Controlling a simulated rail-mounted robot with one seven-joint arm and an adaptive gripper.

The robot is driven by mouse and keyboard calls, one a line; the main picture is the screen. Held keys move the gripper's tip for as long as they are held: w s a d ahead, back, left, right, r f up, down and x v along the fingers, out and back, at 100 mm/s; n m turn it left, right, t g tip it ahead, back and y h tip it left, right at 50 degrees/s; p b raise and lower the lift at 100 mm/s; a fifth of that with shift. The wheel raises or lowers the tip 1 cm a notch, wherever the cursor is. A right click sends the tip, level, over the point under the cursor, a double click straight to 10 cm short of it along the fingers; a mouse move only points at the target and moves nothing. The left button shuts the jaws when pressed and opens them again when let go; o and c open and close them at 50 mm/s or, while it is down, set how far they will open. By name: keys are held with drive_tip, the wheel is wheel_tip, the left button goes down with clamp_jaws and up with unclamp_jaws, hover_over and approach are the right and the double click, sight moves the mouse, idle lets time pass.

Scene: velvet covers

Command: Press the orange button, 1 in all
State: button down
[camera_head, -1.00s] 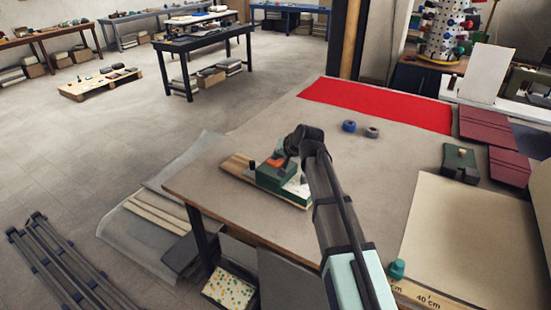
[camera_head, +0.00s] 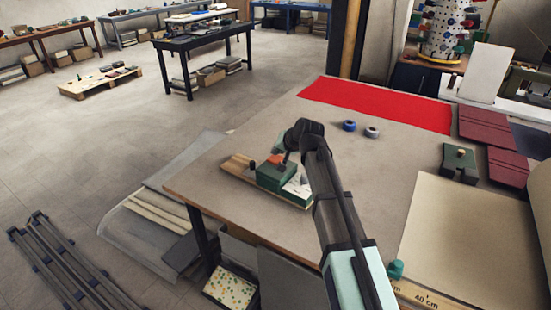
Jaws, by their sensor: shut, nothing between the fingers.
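The orange button (camera_head: 277,158) shows as a small orange patch on top of a green box (camera_head: 276,178). The box sits on a wooden board (camera_head: 236,167) near the left edge of the table. My gripper (camera_head: 285,163) is shut and empty, pointing down right beside the orange patch. It hides part of the patch and of the box's top. I cannot tell whether the fingertips touch the button.
Red cloth (camera_head: 380,103) covers the back edge. A dark green block (camera_head: 459,163) stands at right.

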sight(277, 159)
drive_tip(key=shift+r+p, duration=1.25)
drive_tip(key=shift+r, duration=1.3)
